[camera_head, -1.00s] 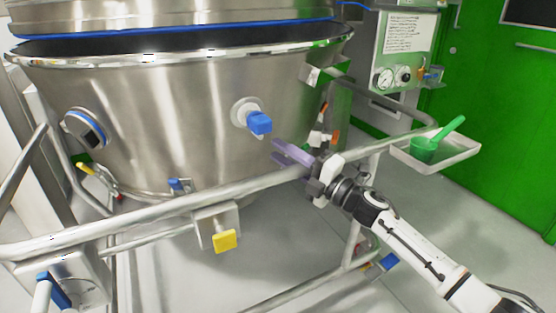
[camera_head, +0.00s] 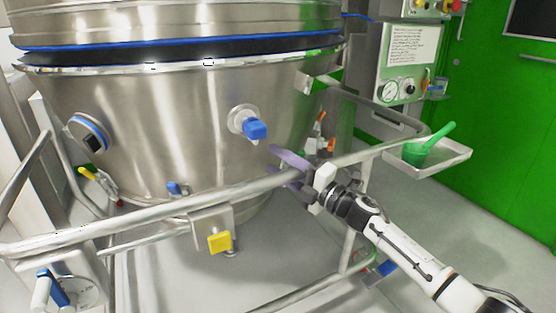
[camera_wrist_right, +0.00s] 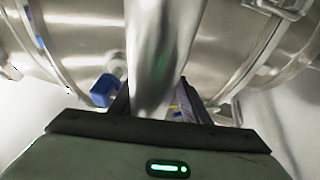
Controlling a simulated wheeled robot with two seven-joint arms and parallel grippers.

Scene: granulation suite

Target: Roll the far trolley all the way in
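The trolley is a tubular steel frame carrying a large steel bowl (camera_head: 170,125). Its front push rail (camera_head: 130,227) crosses the head view from lower left to upper right. My right gripper (camera_head: 284,172) is at the rail's right part, one purple finger above it and one below. In the right wrist view the rail (camera_wrist_right: 160,55) runs between the two fingers (camera_wrist_right: 155,103) and fills the gap, so the gripper looks shut on it. The bowl's rim lies just under a blue-edged upper ring (camera_head: 180,45). My left gripper is out of view.
A yellow pedal-like tab (camera_head: 219,242) hangs under the rail. A side tray (camera_head: 455,156) holds a green scoop (camera_head: 425,147) at the right. A gauge panel (camera_head: 405,65) stands behind, before a green door (camera_head: 485,110). Grey floor is clear at right.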

